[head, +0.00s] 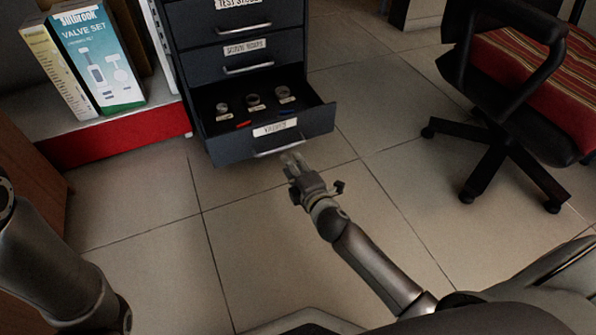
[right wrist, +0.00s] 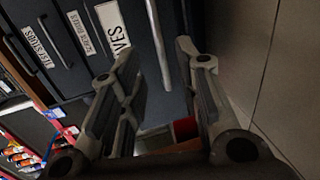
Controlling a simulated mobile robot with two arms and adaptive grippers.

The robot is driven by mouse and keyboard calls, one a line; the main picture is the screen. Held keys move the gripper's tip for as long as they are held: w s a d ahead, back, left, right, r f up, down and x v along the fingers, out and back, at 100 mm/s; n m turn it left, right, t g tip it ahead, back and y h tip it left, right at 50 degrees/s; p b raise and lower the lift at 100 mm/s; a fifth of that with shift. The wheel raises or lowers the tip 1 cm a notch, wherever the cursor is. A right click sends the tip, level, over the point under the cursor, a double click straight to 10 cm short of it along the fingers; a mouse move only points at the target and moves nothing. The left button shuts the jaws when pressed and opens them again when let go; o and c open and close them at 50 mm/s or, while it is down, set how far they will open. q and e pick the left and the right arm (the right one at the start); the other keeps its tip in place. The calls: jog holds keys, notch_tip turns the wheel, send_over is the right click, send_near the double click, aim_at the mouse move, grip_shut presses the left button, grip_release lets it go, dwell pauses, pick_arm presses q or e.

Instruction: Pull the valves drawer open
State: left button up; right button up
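The valves drawer (head: 270,129) is the lowest one visible in a dark cabinet. It is pulled out, showing several small metal fittings and a red and a blue item inside. Its pale bar handle (head: 277,149) is on the front below the white label. My right gripper (head: 291,158) is at the handle's right end. In the right wrist view, its fingers (right wrist: 158,50) are apart, and the handle (right wrist: 158,40) appears between them. I cannot tell whether they touch it. My left arm shows at the lower left of the head view, but its gripper is out of view.
Two shut drawers (head: 240,57) are above the open one. A shelf with a red front edge (head: 120,137) holds valve set boxes (head: 100,57) at left. A wheeled chair (head: 510,110) stands at right. The tiled floor (head: 300,215) before the cabinet is clear.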

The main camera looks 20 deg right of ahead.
jog(key=shift+v, duration=1.5)
